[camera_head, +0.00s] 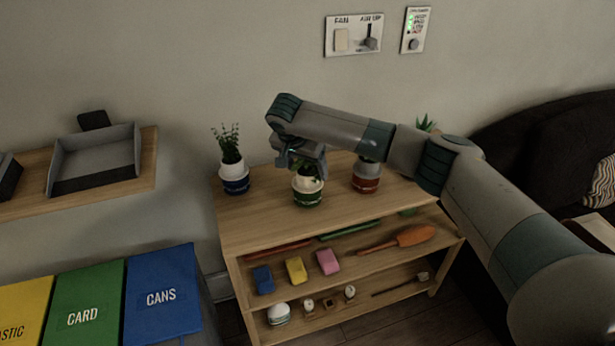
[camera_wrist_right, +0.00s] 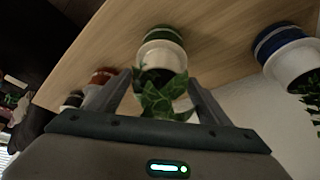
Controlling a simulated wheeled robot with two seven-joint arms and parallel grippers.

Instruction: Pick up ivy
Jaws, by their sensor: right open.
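The leafy green plant, which looks like the ivy (camera_head: 308,172), grows in a white pot with a green band (camera_head: 308,193) on the shelf's wooden top. In the right wrist view the ivy (camera_wrist_right: 165,98) shows between the fingers, with its white pot (camera_wrist_right: 162,52) beyond. My right gripper (camera_head: 303,163) is open, close above the pot in the head view. In the wrist view its fingers (camera_wrist_right: 158,82) stand on either side of the leaves; whether they touch is unclear. The arm covers part of the plant. My left gripper is not in view.
A blue-banded potted plant (camera_head: 234,175) stands left and a red-banded pot (camera_head: 366,177) stands right. The wooden shelf unit (camera_head: 262,225) holds sponges and tools below. A wall shelf with a grey tray (camera_head: 95,158) and bins (camera_head: 160,298) are at left.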

